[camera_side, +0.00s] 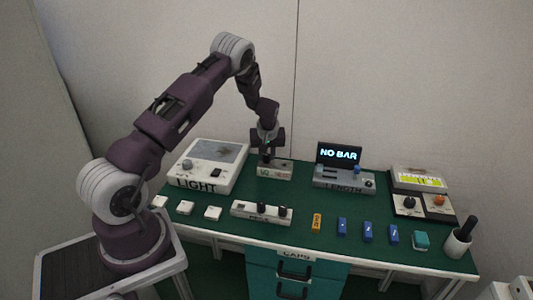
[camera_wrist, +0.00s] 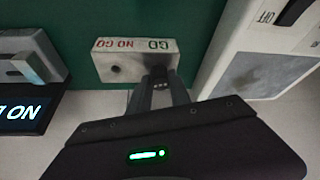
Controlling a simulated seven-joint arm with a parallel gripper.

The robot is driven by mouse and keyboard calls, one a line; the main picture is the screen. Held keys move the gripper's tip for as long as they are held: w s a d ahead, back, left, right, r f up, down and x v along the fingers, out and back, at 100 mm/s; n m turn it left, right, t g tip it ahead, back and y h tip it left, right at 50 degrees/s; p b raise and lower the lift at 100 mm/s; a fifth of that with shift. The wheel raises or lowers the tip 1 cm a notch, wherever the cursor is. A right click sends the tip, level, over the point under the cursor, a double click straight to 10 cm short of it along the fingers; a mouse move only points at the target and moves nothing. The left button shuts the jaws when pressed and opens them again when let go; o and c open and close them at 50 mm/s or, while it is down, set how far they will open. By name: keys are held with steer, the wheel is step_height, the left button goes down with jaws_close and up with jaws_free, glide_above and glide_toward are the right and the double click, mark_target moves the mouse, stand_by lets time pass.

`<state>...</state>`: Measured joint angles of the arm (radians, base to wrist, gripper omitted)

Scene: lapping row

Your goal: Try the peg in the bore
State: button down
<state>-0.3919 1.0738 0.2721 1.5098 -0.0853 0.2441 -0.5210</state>
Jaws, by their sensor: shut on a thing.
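The gauge block (camera_side: 275,170) is a pale bar marked GO and NO GO near the back of the green table. In the wrist view the block (camera_wrist: 137,58) shows one open round bore (camera_wrist: 115,68) under NO GO. My gripper (camera_wrist: 158,78) is at the block's GO end, shut on a dark piece, the peg (camera_wrist: 159,72), mostly hidden between the fingers. Any bore under GO is hidden, so I cannot tell whether the peg is inside it. In the side view my gripper (camera_side: 268,152) points down over the block's left part.
A white LIGHT box (camera_side: 208,166) stands left of the block, and a LENGTH gauge reading NO BAR (camera_side: 343,178) stands right. A white rack (camera_side: 261,213) with black-topped pieces is in front. Orange (camera_side: 317,223) and blue pieces (camera_side: 342,227) line the front; a cup (camera_side: 457,244) stands far right.

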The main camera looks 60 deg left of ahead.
steer(key=shift+f, duration=0.1)
steer(key=c, duration=1.1)
jaws_free()
steer(key=v, duration=0.7)
